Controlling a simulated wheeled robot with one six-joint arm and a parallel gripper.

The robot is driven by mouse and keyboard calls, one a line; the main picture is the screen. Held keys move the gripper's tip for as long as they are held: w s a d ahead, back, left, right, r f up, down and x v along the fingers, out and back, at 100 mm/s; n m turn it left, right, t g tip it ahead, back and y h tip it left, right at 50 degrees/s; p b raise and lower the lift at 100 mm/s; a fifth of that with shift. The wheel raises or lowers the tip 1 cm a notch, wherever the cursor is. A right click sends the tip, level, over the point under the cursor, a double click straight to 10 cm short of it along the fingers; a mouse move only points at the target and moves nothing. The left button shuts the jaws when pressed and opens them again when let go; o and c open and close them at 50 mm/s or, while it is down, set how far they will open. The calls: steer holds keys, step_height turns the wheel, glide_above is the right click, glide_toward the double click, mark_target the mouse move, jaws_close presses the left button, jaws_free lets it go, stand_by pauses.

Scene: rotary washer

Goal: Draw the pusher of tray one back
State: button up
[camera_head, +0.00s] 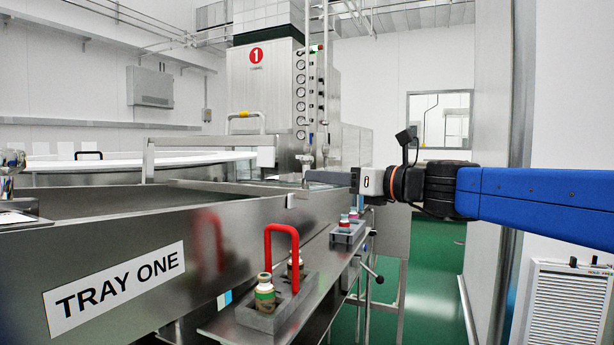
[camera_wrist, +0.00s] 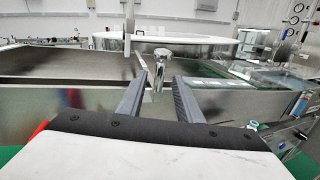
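Tray one (camera_head: 240,235) is the long steel trough with the TRAY ONE label (camera_head: 115,288) on its near side. A steel bar frame (camera_head: 205,142) spans above it; I cannot tell for sure whether this is the pusher. My gripper (camera_head: 318,178) reaches in from the right over the tray's far edge. In the wrist view, its two dark fingers (camera_wrist: 160,98) are apart, with nothing gripped. A shiny metal knob on a short post (camera_wrist: 160,54) shows between and just beyond them. I cannot tell whether it is within finger reach.
A red handle (camera_head: 282,232) stands on a grey holder with vials, on a steel shelf (camera_head: 310,305) along the tray's front. A second vial holder (camera_head: 347,235) sits farther along. The washer cabinet (camera_head: 265,85) stands behind. Green floor (camera_head: 438,280) is open at the right.

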steer(key=v, duration=0.8)
steer(key=shift+c, duration=0.5)
